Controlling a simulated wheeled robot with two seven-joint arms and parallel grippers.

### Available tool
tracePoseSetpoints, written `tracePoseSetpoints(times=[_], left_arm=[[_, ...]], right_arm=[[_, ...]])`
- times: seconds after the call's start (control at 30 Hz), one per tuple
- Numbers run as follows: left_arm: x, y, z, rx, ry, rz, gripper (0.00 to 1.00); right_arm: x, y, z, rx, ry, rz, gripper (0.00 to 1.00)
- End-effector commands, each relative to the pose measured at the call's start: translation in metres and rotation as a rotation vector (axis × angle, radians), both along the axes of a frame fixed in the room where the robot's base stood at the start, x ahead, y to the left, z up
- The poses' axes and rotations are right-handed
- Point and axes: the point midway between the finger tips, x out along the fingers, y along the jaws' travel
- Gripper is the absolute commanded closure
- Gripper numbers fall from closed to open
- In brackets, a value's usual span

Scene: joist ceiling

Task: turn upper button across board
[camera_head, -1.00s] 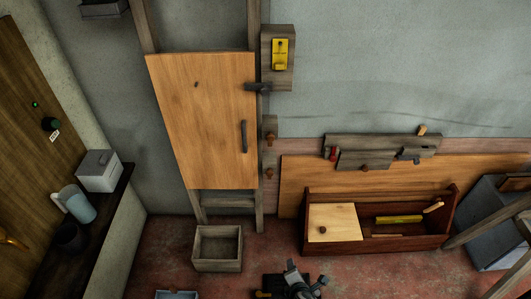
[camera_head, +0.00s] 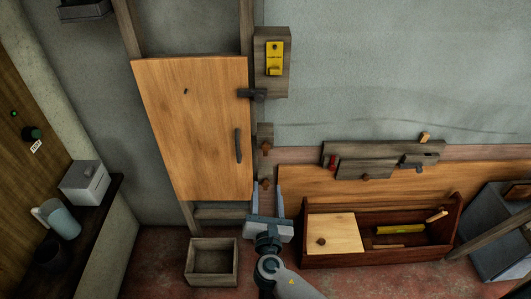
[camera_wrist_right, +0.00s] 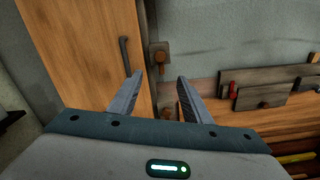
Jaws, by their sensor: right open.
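The orange wooden board (camera_head: 195,130) stands against uprights, with a dark handle (camera_head: 238,146) near its right edge. A dark turn piece (camera_head: 252,94) lies level across its upper right edge. Just right of the board, a small wooden block with a brown knob (camera_head: 265,147) stands upright; it also shows in the right wrist view (camera_wrist_right: 160,56). A lower brown knob (camera_head: 266,184) is below it. I cannot tell which piece is the upper button. My right gripper (camera_head: 266,191) is open and empty, fingers pointing up, near the lower knob. My left gripper is out of view.
A yellow switch box (camera_head: 274,58) is on the wall above. A wooden toolbox (camera_head: 330,258) stands to the right, under a plank rack (camera_head: 390,150). An empty wooden crate (camera_head: 211,262) is on the floor at left. The wall around the block looks clear.

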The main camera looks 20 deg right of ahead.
Motion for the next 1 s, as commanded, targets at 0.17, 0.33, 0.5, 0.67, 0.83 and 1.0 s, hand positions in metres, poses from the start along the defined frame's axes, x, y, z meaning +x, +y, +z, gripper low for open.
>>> tracePoseSetpoints(times=[0.17,0.33,0.5,0.67,0.83,1.0], left_arm=[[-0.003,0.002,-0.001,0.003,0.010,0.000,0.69],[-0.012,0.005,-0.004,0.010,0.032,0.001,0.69],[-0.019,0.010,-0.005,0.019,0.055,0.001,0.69],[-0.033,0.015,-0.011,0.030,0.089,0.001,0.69],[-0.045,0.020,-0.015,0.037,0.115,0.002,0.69],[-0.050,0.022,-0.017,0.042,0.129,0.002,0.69]], right_arm=[[0.009,-0.003,0.001,-0.001,-0.002,0.000,0.56],[0.028,-0.008,0.002,0.000,-0.002,-0.001,0.56],[0.055,-0.016,0.002,0.000,-0.001,0.000,0.56],[0.083,-0.024,0.002,0.000,-0.001,-0.001,0.56],[0.113,-0.033,0.001,0.000,0.000,-0.002,0.56],[0.139,-0.040,0.001,0.000,0.000,-0.001,0.56]])
